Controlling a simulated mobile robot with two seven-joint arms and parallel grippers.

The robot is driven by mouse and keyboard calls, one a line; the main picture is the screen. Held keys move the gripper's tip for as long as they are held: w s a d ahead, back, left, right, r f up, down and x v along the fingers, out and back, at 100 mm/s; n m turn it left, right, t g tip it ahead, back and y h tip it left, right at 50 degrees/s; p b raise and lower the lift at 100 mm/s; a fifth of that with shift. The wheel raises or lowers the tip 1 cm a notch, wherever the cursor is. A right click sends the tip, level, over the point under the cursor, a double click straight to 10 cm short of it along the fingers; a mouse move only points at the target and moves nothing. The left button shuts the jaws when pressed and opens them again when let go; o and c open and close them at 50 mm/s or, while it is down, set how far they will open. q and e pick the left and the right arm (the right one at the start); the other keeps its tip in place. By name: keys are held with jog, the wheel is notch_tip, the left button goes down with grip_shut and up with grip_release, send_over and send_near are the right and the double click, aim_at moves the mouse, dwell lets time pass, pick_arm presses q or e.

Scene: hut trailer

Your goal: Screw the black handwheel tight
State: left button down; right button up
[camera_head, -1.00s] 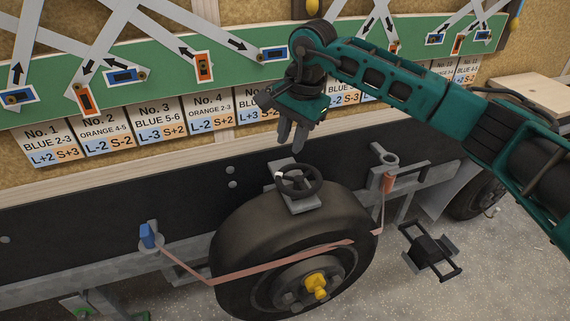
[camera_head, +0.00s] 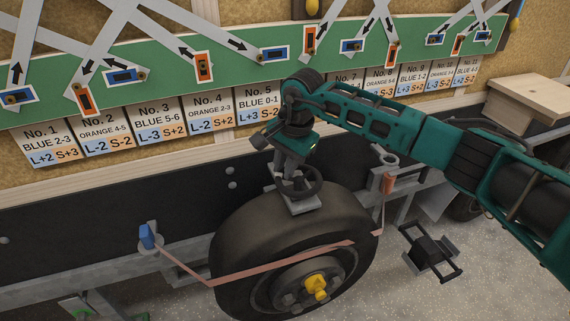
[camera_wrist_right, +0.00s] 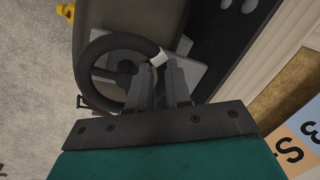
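The black handwheel (camera_head: 314,190) sits on a grey bracket above the tyre; its ring, spokes and a pale mark on the rim show in the right wrist view (camera_wrist_right: 92,52). My right gripper (camera_head: 288,176) is down at the handwheel's far left rim, pointing downward. In the wrist view, the right gripper's two fingers (camera_wrist_right: 161,70) are apart, with a gap between them. The pale-marked part of the rim lies at the fingertips; I cannot tell whether they touch it. The fingers hide part of the rim. My left gripper is not in view.
The large black tyre (camera_head: 240,235) is below the handwheel, with a reddish strap (camera_head: 270,274) across it. A blue peg (camera_head: 147,235) stands left and an orange cylinder (camera_head: 388,183) right. The green board (camera_head: 165,84) and number cards stand behind.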

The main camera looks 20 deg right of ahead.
grip_shut()
jog(key=shift+w+m, duration=0.1)
jog(key=shift+m, duration=0.2)
